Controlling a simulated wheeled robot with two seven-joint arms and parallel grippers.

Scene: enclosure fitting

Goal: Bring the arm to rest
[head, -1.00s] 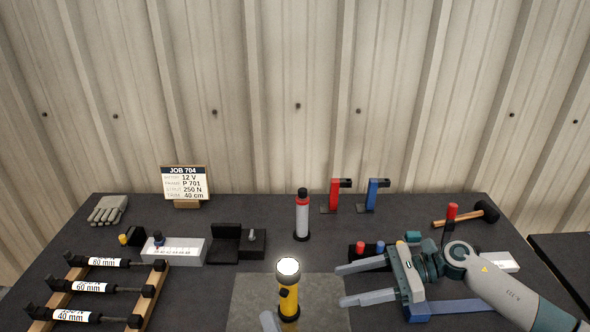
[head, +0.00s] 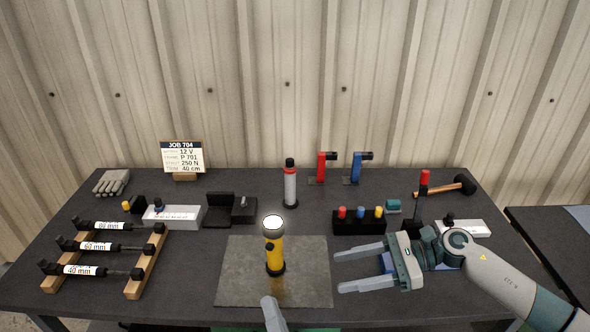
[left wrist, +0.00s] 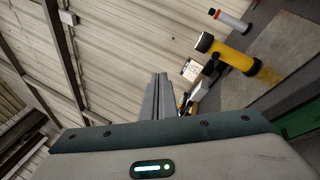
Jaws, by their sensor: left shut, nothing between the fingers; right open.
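My left gripper (head: 270,303) shows only as a grey fingertip at the bottom of the head view, in front of the flashlight. In the left wrist view its fingers (left wrist: 158,95) are together with nothing between them. My right gripper (head: 338,273) is open and empty, its fingers pointing left, over the right side of the table and apart from the flashlight. The rest of my right arm runs to the lower right. The yellow flashlight (head: 275,252) stands upright and lit on a grey mat (head: 235,285); it also shows in the left wrist view (left wrist: 232,57).
A red-banded grey cylinder (head: 290,187), red and blue clamp-like pieces, and a black block with coloured knobs (head: 358,224) stand behind. A wooden rack (head: 140,275) with several labelled struts is at left. A hammer (head: 450,187) lies at right. The mat's front is mostly clear.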

